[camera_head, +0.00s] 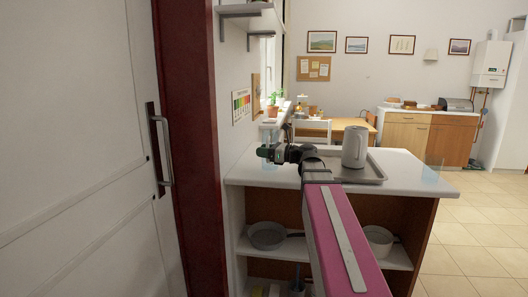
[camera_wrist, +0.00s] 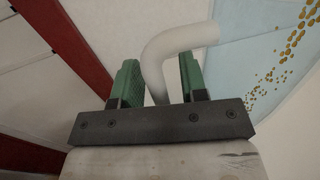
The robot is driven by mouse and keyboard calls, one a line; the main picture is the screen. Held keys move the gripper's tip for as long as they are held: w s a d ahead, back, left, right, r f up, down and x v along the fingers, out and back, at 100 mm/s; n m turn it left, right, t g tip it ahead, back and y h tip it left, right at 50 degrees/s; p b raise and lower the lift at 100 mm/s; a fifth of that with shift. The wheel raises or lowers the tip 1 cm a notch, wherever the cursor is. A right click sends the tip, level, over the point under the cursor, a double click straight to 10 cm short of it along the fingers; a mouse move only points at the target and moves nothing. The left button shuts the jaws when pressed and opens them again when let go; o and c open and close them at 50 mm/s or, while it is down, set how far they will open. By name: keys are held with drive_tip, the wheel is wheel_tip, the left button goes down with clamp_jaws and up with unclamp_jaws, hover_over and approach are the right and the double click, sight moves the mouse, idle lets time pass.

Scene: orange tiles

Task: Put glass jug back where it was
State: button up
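The glass jug (camera_wrist: 262,60) shows in part at the upper right of the wrist view, pale blue with golden specks. Its pale curved handle (camera_wrist: 166,48) comes down between the green fingers of my gripper (camera_wrist: 165,85). The handle lies close to the left finger, with a gap visible to the right finger. In the head view, my gripper (camera_head: 268,153) is at the left end of the white counter, and the clear bluish jug (camera_head: 269,133) shows faintly there. The jug's base is hidden, so I cannot tell whether it touches the counter.
Bowls sit on the shelf below. A dark red door frame (camera_head: 190,120) and white door (camera_head: 75,150) are close on the left. Tiled floor is clear at right.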

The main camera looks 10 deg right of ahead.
drive_tip(key=v, duration=1.2)
drive_tip(key=shift+s+r, duration=0.1)
